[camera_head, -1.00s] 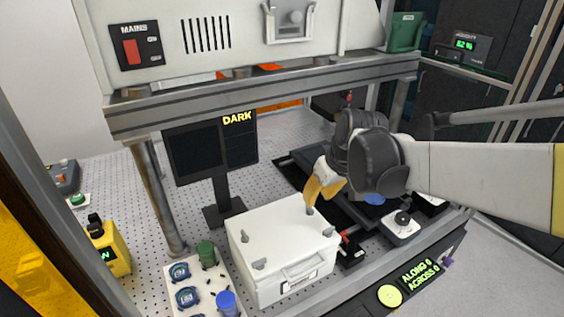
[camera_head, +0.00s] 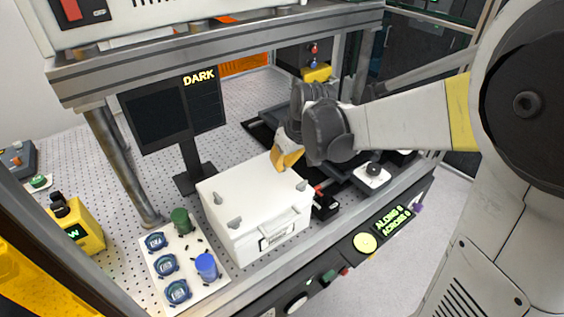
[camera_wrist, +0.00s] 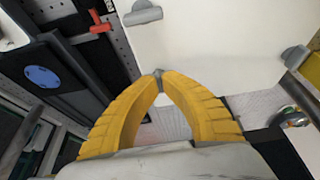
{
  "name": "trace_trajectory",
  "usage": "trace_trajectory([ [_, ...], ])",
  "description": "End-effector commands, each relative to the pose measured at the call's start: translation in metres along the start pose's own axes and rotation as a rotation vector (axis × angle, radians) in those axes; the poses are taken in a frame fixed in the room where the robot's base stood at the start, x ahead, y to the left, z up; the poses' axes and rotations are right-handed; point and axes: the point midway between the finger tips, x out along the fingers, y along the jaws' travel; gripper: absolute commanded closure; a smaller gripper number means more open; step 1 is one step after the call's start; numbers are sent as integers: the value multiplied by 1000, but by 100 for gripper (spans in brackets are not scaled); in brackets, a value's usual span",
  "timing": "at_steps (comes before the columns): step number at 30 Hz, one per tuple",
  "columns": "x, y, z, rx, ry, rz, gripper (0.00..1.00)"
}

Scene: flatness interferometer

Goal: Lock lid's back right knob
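The white box's lid (camera_head: 248,187) carries grey knobs near its corners. In the head view, the back left knob (camera_head: 218,198), front left knob (camera_head: 234,223) and front right knob (camera_head: 301,186) show. My gripper (camera_head: 277,166) is at the back right corner and hides the back right knob there. In the wrist view, the yellow fingers of my gripper (camera_wrist: 158,76) come together at their tips around a small grey piece, which looks like the back right knob (camera_wrist: 158,73). The front right knob (camera_wrist: 142,13) and another knob (camera_wrist: 294,55) also show, apart from the fingers.
A monitor reading DARK (camera_head: 171,112) stands behind the box. A white tray (camera_head: 200,250) with blue parts, a green cup and a blue cup lies to the left. A metal frame beam (camera_head: 220,53) spans above. A red-handled part (camera_head: 322,197) sits right of the box.

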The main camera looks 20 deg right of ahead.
Motion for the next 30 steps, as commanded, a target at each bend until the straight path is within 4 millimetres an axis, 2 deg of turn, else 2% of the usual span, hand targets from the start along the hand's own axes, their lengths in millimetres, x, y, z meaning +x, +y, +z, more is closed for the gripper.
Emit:
trace_trajectory([
  [14,0,-2,0,79,0,33,100],
  [30,1,-4,-1,507,0,211,100],
])
